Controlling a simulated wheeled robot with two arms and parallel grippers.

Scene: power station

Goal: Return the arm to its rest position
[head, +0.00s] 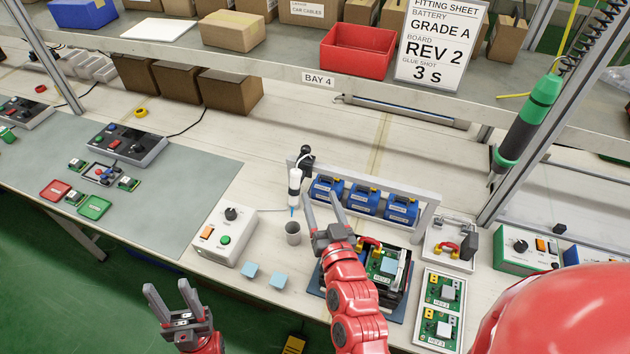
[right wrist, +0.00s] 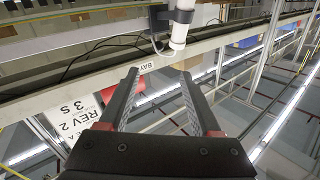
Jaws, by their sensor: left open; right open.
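My right gripper (head: 322,196) is open and empty above the bench, its fingers pointing away from me beside the white glue syringe (head: 295,183). In the right wrist view its open jaws (right wrist: 158,76) point up, with the syringe (right wrist: 180,30) beyond the tips. My right arm passes over a black unit with a green board (head: 384,264) and partly hides it. My left gripper (head: 168,287) is open and empty in front of the bench's near edge, over the green floor.
Blue batteries (head: 363,199) stand in a rack behind my right gripper. A small grey cup (head: 293,233), light-blue blocks (head: 278,280) and a control box (head: 225,234) sit to its left. Green boards (head: 440,303) lie right. A green screwdriver (head: 530,122) hangs at the right. The shelf (head: 270,67) runs behind.

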